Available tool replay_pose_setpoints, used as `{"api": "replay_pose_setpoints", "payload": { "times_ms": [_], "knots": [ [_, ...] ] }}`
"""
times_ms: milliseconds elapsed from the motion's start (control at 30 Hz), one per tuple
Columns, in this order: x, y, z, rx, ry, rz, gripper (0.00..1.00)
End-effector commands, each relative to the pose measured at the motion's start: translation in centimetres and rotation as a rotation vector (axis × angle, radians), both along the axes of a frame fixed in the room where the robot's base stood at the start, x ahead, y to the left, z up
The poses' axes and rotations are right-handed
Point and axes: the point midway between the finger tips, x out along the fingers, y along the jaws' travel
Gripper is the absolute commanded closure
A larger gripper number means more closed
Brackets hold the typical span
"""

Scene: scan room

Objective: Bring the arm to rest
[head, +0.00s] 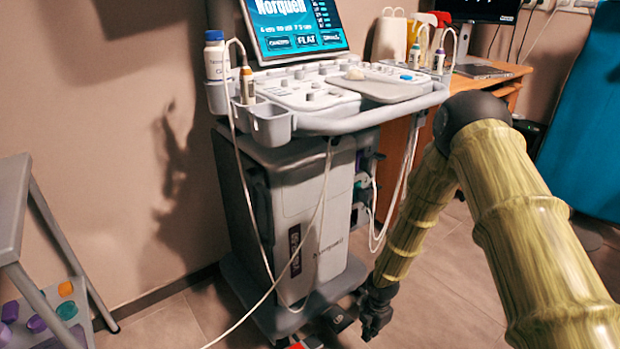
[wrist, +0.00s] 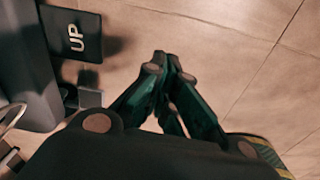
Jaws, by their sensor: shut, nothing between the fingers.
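My gripper (head: 374,318) hangs low at the end of my bent arm, beside the base of the ultrasound machine (head: 300,215) in the head view. In the wrist view my gripper (wrist: 168,62) points out over the tiled floor. Its fingers come together at the tips and hold nothing. My arm runs from the right edge of the head view up to a dark elbow joint, then down toward the floor.
A black pedal marked UP (wrist: 75,33) lies close to the left of my fingers. A wooden desk (head: 500,85) stands behind my elbow, and a grey stand (head: 15,215) is at far left. Open floor (head: 450,290) lies right of my gripper.

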Motion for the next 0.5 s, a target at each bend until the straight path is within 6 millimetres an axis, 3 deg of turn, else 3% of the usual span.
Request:
{"api": "replay_pose_setpoints", "payload": {
  "times_ms": [367,500],
  "knots": [
    [-7.3,0.3,-2.3,0.067,0.058,-0.376,1.00],
    [-11.2,0.7,-3.0,0.089,0.089,-0.600,1.00]
  ]
}}
